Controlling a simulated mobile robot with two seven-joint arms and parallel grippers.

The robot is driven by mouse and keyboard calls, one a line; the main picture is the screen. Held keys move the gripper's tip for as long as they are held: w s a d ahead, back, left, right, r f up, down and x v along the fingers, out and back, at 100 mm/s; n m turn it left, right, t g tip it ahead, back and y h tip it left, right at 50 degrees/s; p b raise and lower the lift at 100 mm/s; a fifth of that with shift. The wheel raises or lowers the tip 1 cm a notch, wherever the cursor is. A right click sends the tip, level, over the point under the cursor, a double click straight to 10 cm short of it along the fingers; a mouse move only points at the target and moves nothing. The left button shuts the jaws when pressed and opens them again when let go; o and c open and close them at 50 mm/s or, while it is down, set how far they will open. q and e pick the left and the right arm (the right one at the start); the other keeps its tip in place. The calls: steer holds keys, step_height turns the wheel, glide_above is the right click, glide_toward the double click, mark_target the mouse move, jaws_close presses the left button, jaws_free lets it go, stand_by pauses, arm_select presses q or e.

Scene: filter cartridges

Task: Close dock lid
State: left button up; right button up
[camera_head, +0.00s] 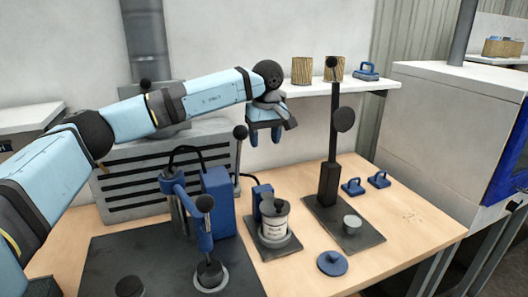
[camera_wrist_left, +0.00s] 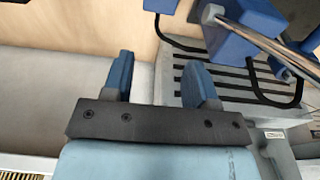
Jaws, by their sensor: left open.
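No part is plainly marked as the dock lid. A likely dock is the dark square base (camera_head: 285,246) holding a white labelled canister (camera_head: 275,234), with a small blue block (camera_head: 262,194) behind it. A dark piece on the canister's top may be a lid or clamp; I cannot tell its state. A round blue disc with a knob (camera_head: 332,263) lies flat on the table to its right. My left gripper (camera_head: 264,138) is open and empty, high above and behind the canister, apart from it. Its two blue fingers stand apart in the left wrist view (camera_wrist_left: 158,64). My right gripper is not in view.
A blue lever press (camera_head: 217,200) stands left of the canister on a dark mat (camera_head: 120,248). A tall black column stand (camera_head: 328,178) rises to the right. A grey slotted box (camera_head: 165,175) and a shelf (camera_head: 340,88) are behind. The table's front right (camera_head: 395,245) is clear.

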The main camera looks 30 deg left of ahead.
arm_select(q)
step_height(320, 180, up, 8)
steer(key=shift+s+d, duration=0.25)
steer(key=shift+d, duration=0.1)
